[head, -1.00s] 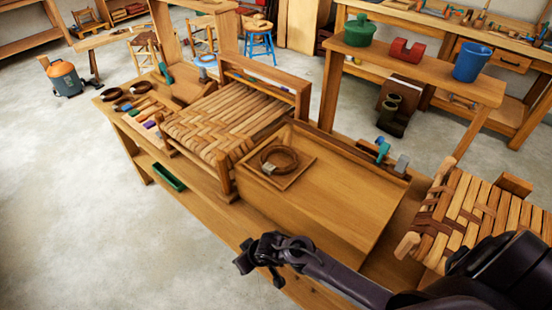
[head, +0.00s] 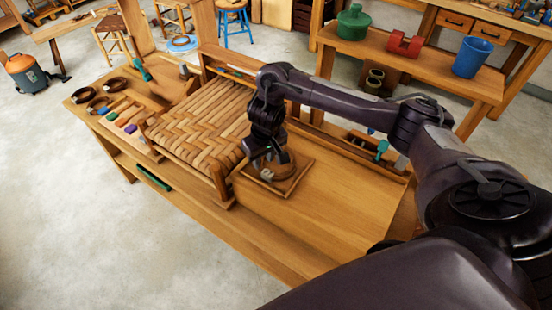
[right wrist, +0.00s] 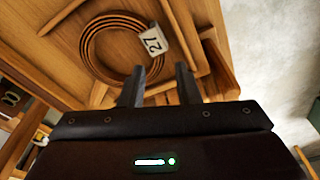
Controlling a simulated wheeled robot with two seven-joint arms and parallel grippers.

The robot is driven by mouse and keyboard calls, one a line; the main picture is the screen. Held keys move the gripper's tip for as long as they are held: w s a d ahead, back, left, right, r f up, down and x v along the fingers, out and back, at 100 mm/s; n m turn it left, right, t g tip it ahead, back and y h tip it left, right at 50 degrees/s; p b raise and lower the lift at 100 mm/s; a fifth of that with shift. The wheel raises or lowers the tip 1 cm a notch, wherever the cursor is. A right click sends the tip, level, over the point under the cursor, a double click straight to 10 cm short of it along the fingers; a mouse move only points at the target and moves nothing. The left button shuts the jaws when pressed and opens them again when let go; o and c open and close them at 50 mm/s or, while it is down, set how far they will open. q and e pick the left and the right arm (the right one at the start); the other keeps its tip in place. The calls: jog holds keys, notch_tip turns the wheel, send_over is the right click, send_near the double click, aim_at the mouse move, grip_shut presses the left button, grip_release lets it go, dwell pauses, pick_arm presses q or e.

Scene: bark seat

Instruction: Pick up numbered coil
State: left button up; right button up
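The coil (right wrist: 86,52) is a brown ring of bark strip with a white tag (right wrist: 152,41) reading 27, seen in the right wrist view. It lies in a shallow square wooden tray (head: 256,183) on the bench. In the head view the coil (head: 284,171) is partly hidden by my right gripper (head: 269,160). In the right wrist view my right gripper (right wrist: 159,83) is open and empty, its two fingers apart, near the coil's tagged edge. I cannot tell its exact height above the coil. My left gripper is not in view.
A woven seat (head: 205,122) stands left of the tray. More coils (head: 98,104) and small coloured tools lie on the bench's left end. A raised shelf behind holds a green pot (head: 353,23), a red block (head: 405,44) and a blue cup (head: 471,57). The board (head: 290,228) before the tray is clear.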

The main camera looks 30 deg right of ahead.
aim_at(263, 170)
jog(key=f, duration=0.2)
jog(key=f+b, duration=0.1)
jog(key=f, duration=0.1)
jog(key=shift+w+d, duration=0.15)
jog(key=shift+w, duration=0.05)
jog(key=shift+w+f, duration=0.2)
jog(key=shift+f, duration=0.6)
grip_shut()
